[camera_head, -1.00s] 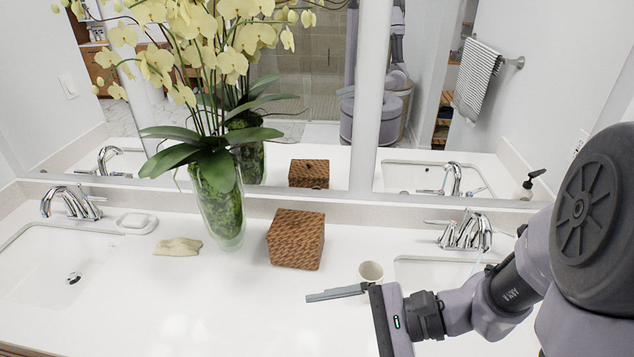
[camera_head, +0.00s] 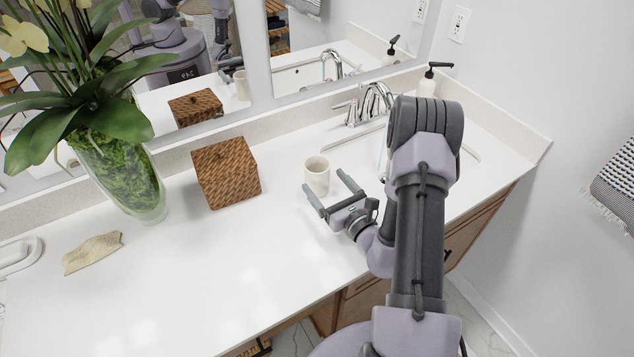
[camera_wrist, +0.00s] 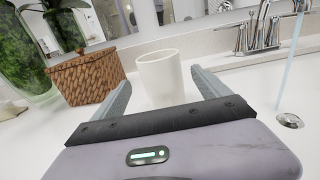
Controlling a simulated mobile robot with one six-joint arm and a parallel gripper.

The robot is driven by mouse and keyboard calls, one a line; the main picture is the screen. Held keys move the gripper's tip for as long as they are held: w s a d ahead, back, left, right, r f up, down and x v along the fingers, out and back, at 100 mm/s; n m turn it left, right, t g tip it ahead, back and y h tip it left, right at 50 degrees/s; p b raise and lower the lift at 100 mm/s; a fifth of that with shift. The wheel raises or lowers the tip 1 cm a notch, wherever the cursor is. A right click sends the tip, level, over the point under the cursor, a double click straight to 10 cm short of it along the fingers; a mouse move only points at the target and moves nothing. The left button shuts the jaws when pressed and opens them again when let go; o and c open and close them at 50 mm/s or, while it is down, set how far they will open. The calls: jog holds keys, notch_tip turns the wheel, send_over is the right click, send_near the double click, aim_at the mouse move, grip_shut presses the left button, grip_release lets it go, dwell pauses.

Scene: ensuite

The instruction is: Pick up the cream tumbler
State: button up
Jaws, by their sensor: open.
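The cream tumbler (camera_head: 317,177) stands upright on the white counter, just left of the right sink. My gripper (camera_head: 327,178) is open, its two fingers pointing at the tumbler from the front. In the head view one finger lies at the tumbler's lower left and the other at its right. In the wrist view the tumbler (camera_wrist: 161,80) stands ahead between the open fingers (camera_wrist: 160,85).
A brown woven box (camera_head: 226,173) stands left of the tumbler, with an orchid vase (camera_head: 122,178) and a folded tan cloth (camera_head: 93,252) farther left. The faucet (camera_head: 372,103) and a soap bottle (camera_head: 428,84) are behind to the right. The front counter (camera_head: 220,280) is clear.

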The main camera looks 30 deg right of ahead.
aim_at(311, 163)
jog(key=w, duration=0.5)
jog(key=shift+w+r+b, duration=0.2)
jog(key=shift+r+b, duration=0.05)
jog(key=shift+b, duration=0.05)
jog(key=c, duration=1.7)
